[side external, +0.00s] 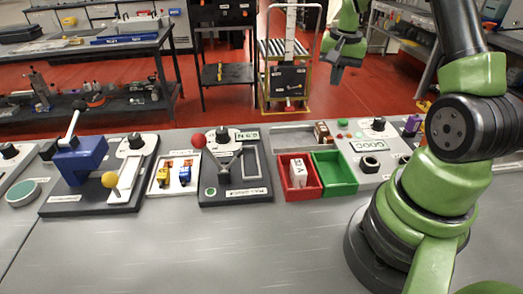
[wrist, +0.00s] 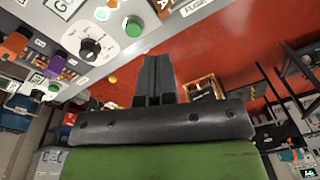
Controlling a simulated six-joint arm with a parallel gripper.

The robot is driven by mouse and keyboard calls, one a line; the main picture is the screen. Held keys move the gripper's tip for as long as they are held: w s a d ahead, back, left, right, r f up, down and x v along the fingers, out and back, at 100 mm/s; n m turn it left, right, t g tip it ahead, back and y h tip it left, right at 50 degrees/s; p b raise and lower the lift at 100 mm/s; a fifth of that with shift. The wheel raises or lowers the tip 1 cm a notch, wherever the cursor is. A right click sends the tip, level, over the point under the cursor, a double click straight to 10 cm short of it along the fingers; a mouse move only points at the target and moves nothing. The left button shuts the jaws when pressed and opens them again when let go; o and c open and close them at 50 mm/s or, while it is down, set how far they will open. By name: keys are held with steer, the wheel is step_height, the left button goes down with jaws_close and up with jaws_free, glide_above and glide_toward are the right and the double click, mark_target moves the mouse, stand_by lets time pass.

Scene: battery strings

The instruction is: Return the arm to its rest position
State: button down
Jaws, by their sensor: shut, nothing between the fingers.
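My gripper (side external: 337,74) is raised in the upper right of the side view, beyond and above the far edge of the workbench. It points downward, and its fingers hold nothing. In the wrist view the two dark fingers (wrist: 153,72) are together with no visible gap, over a background of red floor. My green and black arm stands on the right of the bench and reaches up out of the side view. Part of the arm between base and gripper is outside the picture.
The grey workbench (side external: 150,250) has a clear front. Along its back stand a blue device (side external: 80,158), a red-knobbed lever panel (side external: 235,185), a red bin (side external: 287,189) with a white block, a green bin (side external: 335,185) and a dial panel (side external: 378,150). A cart (side external: 290,75) stands behind.

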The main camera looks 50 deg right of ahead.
steer(key=w+a+r+n+t, duration=0.1)
steer(key=a+r+n+t, duration=0.1)
steer(key=a+r, duration=0.6)
steer(key=s+a+r+n+t+y, duration=0.1)
steer(key=s+a+r+n+t, duration=0.1)
steer(key=s+a, duration=0.4)
steer(key=s+a+r+n+t+y, duration=0.1)
steer(key=s+a+r+n, duration=0.4)
steer(key=a, duration=0.8)
steer(key=shift+s+t, duration=0.7)
steer(key=shift+s, duration=0.3)
